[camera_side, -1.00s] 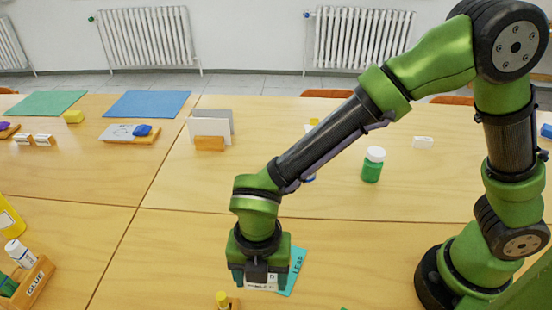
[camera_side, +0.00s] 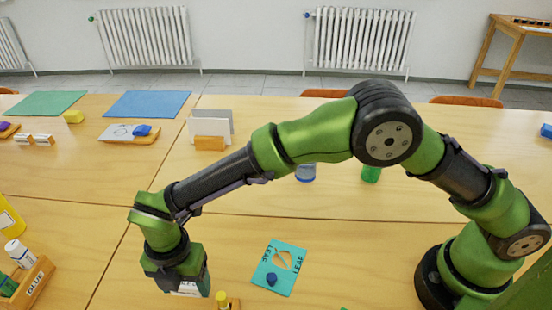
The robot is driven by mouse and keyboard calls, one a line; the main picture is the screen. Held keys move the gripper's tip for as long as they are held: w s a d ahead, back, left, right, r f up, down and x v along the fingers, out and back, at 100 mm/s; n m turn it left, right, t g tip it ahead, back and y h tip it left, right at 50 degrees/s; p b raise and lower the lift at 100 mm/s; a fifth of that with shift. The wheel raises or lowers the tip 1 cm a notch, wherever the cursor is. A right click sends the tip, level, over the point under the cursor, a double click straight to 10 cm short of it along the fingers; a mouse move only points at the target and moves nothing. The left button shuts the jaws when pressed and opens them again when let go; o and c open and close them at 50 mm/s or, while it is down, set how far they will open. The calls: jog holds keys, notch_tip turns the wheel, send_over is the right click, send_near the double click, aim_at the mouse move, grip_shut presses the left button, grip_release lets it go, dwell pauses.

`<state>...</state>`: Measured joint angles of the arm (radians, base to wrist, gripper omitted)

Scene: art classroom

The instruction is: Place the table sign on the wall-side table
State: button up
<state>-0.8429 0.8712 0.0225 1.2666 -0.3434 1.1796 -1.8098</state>
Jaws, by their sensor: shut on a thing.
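My gripper (camera_side: 178,284) points down over the near tabletop at the lower left of centre. It is shut on a small white piece with dark print (camera_side: 190,287), probably the table sign; the fingers and palm hide most of it. I cannot tell whether it touches the tabletop. The wall-side table (camera_side: 250,180) is the far part of the joined wooden tabletops, beyond the seam and toward the radiators.
A teal leaf stencil (camera_side: 290,285) with a dark blue lump (camera_side: 271,279) lies right of my gripper. A yellow-capped item (camera_side: 222,298) stands close by. White and grey cards in an orange holder (camera_side: 210,143) stand farther back.

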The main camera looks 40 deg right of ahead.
jog(key=shift+f, duration=0.75)
jog(key=shift+f, duration=0.1)
jog(key=o, duration=0.7)
jog(key=shift+f, duration=0.1)
